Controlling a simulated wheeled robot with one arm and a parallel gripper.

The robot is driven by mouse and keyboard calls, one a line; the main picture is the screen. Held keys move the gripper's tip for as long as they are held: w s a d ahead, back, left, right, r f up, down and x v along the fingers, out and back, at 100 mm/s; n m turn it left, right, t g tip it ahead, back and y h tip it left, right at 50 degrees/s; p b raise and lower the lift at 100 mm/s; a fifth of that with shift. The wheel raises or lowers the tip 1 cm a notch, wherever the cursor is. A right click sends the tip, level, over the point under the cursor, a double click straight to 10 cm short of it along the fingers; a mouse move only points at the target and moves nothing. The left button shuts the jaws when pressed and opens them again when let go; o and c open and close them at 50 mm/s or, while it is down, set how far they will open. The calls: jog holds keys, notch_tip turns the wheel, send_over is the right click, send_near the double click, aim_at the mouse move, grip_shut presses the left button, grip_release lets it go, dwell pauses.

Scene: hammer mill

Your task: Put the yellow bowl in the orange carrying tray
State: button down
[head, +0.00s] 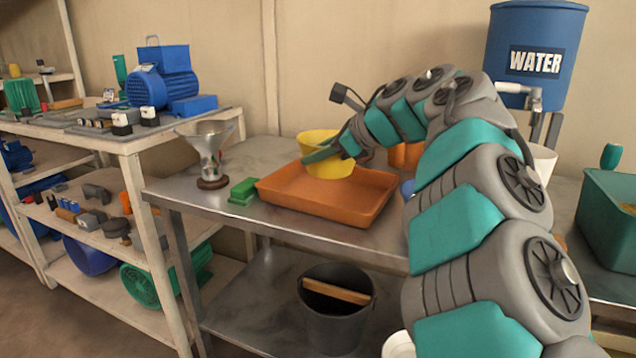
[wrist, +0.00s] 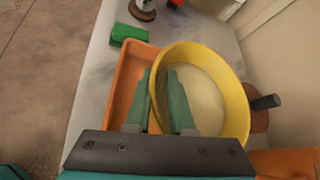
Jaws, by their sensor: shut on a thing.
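The yellow bowl (head: 322,143) is over the back part of the orange carrying tray (head: 290,202) on the metal table in the head view. My gripper (head: 318,156) is shut on the bowl's wall. In the wrist view the bowl (wrist: 243,108) is tilted, with one finger outside its wall and one inside, and the gripper (wrist: 163,85) reaches over the rim. The tray (wrist: 133,67) shows to the left of and below the bowl there. I cannot tell whether the bowl's base touches the tray floor.
A green block (head: 243,191) and a metal funnel on a stand (head: 206,150) are left of the tray. An orange container (head: 404,155) stands behind it on the right. A blue water tank (head: 534,50) stands at the back right. A black bucket (head: 335,318) is on the lower shelf.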

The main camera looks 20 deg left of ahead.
jog(key=shift+f, duration=2.75)
jog(key=c, duration=0.8)
grip_release()
jog(key=b+v, duration=0.1)
jog(key=v, duration=1.1)
jog(key=shift+s, duration=0.1)
